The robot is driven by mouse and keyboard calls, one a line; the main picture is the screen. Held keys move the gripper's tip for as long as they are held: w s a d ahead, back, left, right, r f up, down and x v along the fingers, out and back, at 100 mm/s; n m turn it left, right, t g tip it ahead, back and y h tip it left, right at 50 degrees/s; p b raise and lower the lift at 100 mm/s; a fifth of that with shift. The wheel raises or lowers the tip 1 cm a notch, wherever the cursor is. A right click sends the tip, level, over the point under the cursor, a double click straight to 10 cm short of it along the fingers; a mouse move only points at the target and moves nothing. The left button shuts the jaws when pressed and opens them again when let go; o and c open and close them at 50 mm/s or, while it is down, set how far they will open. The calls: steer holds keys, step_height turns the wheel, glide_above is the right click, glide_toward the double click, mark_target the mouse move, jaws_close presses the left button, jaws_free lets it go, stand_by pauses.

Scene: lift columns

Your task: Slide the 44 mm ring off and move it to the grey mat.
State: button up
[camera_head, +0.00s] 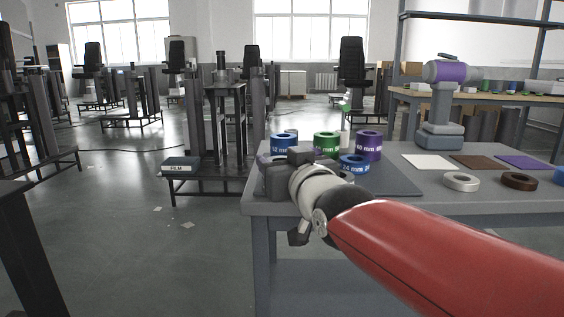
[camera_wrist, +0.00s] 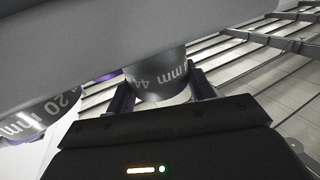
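In the wrist view a grey ring (camera_wrist: 158,85) with "44 mm" on its side is between the two fingers of my gripper (camera_wrist: 162,92). The fingers are on either side of it, and I cannot tell whether they press on it. It meets a broad grey surface (camera_wrist: 75,45). In the head view my gripper (camera_head: 272,178) is at the table's left front edge, and the 44 mm ring cannot be made out there. A dark grey mat (camera_head: 400,182) lies on the table, partly behind my arm.
Blue (camera_head: 284,143), green (camera_head: 326,145) and purple (camera_head: 368,147) labelled rings stand behind my gripper, with a lower blue ring (camera_head: 354,164). White (camera_head: 428,161), brown (camera_head: 472,161) and purple (camera_head: 524,161) mats lie right. A silver ring (camera_head: 461,182) and brown ring (camera_head: 519,181) lie before them.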

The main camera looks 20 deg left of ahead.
steer(key=o, duration=0.5)
steer(key=shift+c, duration=0.2)
steer(key=v, duration=0.8)
steer(key=shift+b, duration=0.35)
